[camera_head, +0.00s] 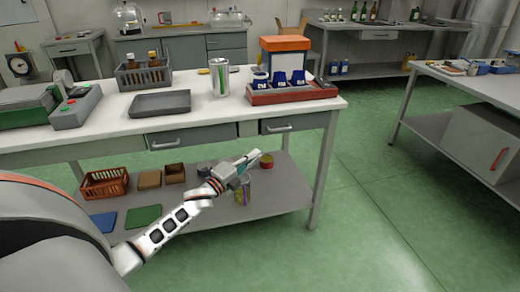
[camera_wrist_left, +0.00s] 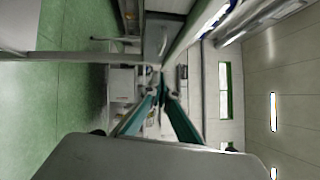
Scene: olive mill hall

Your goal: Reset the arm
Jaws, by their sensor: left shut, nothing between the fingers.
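My left arm (camera_head: 170,228) comes in from the lower left in the head view and reaches toward the front of the white workbench (camera_head: 110,108). My left gripper (camera_head: 253,156) is in front of the bench, below the drawer level, with the lower shelf behind it in the picture. It is shut and empty. In the left wrist view the two fingers (camera_wrist_left: 162,76) come together at their tips, with nothing between them. That view is turned on its side. My right gripper is not in view.
The bench top holds a grey tray (camera_head: 160,103), a bottle basket (camera_head: 143,74), a steel cylinder (camera_head: 219,77) and a red tray (camera_head: 290,94) with blue items. The lower shelf (camera_head: 285,190) holds baskets, boxes and tins. Another table (camera_head: 480,85) stands at right. Green floor (camera_head: 370,200) between them is clear.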

